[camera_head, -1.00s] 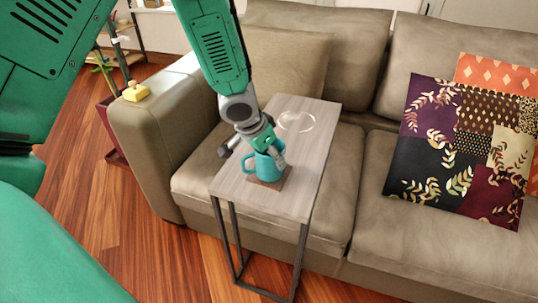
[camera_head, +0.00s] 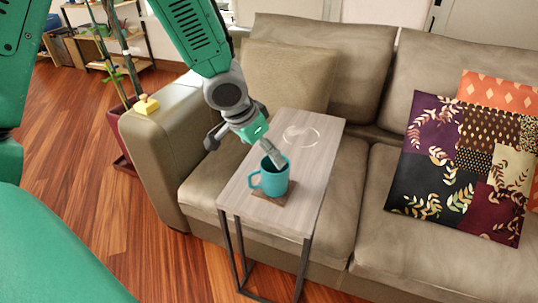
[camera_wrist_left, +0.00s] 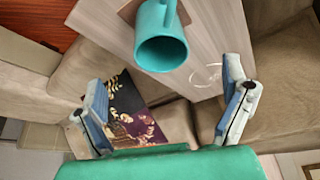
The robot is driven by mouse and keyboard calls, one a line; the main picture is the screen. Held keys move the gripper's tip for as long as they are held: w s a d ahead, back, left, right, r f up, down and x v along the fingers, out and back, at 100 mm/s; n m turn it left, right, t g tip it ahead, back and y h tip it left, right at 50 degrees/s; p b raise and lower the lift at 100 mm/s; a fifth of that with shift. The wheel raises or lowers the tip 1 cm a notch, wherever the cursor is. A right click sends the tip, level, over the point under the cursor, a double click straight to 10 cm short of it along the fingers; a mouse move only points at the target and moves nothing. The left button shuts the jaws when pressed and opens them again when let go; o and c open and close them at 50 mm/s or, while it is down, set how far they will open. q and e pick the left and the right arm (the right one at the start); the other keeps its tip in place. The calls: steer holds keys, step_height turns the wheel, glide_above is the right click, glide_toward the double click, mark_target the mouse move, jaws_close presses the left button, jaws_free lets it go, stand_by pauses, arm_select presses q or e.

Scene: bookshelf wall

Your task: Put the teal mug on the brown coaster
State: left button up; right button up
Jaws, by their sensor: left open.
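The teal mug (camera_head: 272,178) stands upright on the brown coaster (camera_head: 262,195) on the narrow side table. Its handle points left in the head view. The mug hides much of the coaster. In the left wrist view the mug (camera_wrist_left: 162,40) is at the top with its open mouth towards the camera, and a bit of the coaster (camera_wrist_left: 128,12) shows beside it. My left gripper (camera_head: 272,153) is above and just behind the mug. Its fingers are spread wide in the wrist view (camera_wrist_left: 165,108), with nothing between them. My right gripper is not in view.
The side table (camera_head: 310,165) has a clear disc (camera_head: 301,135) behind the mug. A grey-brown sofa (camera_head: 400,250) surrounds the table's back and sides. A patterned cushion (camera_head: 462,165) lies at right.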

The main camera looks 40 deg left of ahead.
arm_select(q)
steer(key=s+d+f+n+g, duration=0.1)
steer(key=s+d+f+g, duration=0.1)
steer(key=s+f, duration=0.9)
steer(key=s+d+f+n+g+y, duration=0.1)
steer(key=s+d+f, duration=0.1)
steer(key=s+f, duration=0.9)
steer(key=s, duration=0.4)
steer(key=shift+d+g, duration=0.2)
steer(key=shift+g, duration=0.2)
steer(key=shift+f, duration=0.1)
